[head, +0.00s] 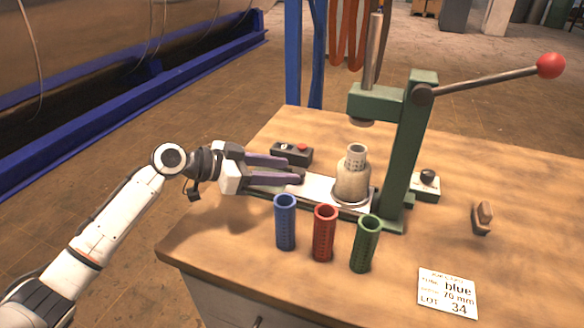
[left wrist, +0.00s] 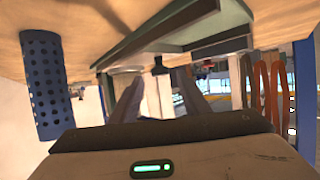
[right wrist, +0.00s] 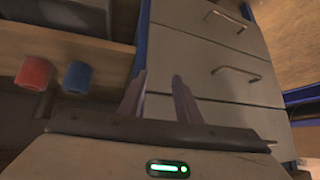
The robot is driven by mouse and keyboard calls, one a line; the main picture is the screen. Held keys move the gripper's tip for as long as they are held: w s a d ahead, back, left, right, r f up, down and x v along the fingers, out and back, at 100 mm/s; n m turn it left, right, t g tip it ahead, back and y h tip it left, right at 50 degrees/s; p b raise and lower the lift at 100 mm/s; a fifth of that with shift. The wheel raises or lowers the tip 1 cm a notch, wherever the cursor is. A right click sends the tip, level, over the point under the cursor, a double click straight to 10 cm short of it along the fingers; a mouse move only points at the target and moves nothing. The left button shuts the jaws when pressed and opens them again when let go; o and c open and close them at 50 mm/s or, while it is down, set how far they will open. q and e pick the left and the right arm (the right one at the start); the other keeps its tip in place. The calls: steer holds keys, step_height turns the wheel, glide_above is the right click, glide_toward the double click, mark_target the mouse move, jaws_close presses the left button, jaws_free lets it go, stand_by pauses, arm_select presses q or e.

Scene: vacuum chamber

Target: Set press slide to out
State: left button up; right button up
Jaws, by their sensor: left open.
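The green press (head: 405,150) stands on the wooden bench with its ram raised. Its pale slide plate (head: 318,188) lies low along the press base and carries a beige holder (head: 352,183) with a perforated sleeve upright in it. The holder sits roughly below the ram. My left gripper (head: 294,170) is open at the slide's left end, its fingers pointing right. The left wrist view shows a pale piece (left wrist: 157,97) between the fingers; I cannot tell whether they touch it. My right gripper (right wrist: 158,90) is open and empty, outside the head view.
Blue (head: 285,222), red (head: 324,232) and green (head: 365,243) perforated tubes stand in front of the slide. A button box (head: 292,153) lies behind my left gripper. The press lever ends in a red ball (head: 551,65). A label card (head: 447,292) lies front right.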

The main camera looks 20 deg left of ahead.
mark_target(297, 172)
arm_select(q)
steer(key=shift+x, duration=1.1)
steer(key=shift+w+d, duration=0.2)
steer(key=shift+w+f, duration=0.1)
steer(key=shift+f, duration=0.05)
arm_select(e)
steer(key=shift+w+d+r, duration=0.1)
steer(key=shift+w+r, duration=0.25)
steer(key=shift+w, duration=0.1)
